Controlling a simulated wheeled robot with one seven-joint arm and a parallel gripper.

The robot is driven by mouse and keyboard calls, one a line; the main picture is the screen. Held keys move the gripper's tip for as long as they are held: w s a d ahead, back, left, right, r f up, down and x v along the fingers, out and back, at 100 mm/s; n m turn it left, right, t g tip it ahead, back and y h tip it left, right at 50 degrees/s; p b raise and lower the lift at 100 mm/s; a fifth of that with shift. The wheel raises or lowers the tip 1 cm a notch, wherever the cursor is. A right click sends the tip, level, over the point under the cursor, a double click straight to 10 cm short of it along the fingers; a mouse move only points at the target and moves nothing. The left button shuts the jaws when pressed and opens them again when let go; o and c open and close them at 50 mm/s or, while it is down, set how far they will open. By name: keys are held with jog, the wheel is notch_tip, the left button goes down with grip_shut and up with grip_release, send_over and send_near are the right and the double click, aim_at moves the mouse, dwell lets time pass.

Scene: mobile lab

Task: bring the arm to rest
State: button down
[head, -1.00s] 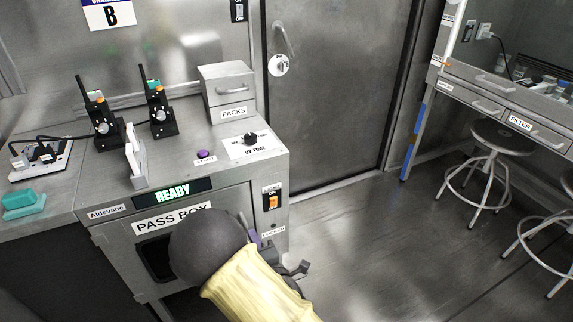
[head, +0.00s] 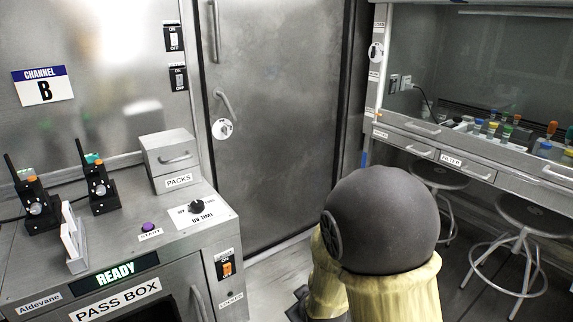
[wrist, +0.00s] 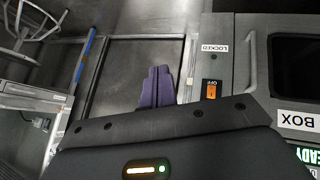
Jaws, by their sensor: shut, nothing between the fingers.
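My gripper (wrist: 158,88) shows in the wrist view as two purple fingers pressed together, with nothing between them. It points over the open floor beside the pass box, apart from any surface. In the head view my arm, with a dark round joint and yellow sleeves, stands at the lower right, and my fingers are hidden there. The pass box (head: 190,264) is at the lower left, with its display reading READY. Its front also shows at the right of the wrist view (wrist: 222,80).
A metal door (head: 275,120) stands behind. The bench (head: 490,160) with drawers and colored-cap bottles is at the right, with stools (head: 525,225) below it. Two radios (head: 98,180) and a PACKS box (head: 172,160) sit on top of the pass box. Floor between is clear.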

jog(key=s+d+r+m+g+h, duration=0.1)
jog(key=s+d+r+m+g, duration=0.25)
jog(key=s+d, duration=0.2)
jog(key=s+d+r+m+g, duration=0.2)
jog(key=s+d+m, duration=0.25)
jog(key=s, duration=0.25)
jog(key=w+p+v, duration=0.3)
jog(key=p+v, duration=1.1)
jog(key=p, duration=0.1)
jog(key=w+r+p+v, duration=0.1)
jog(key=w+p+v, duration=0.2)
jog(key=p+v, duration=1.2)
jog(key=shift+r, duration=0.3)
jog(key=shift+w, duration=0.1)
jog(key=shift+w, duration=0.15)
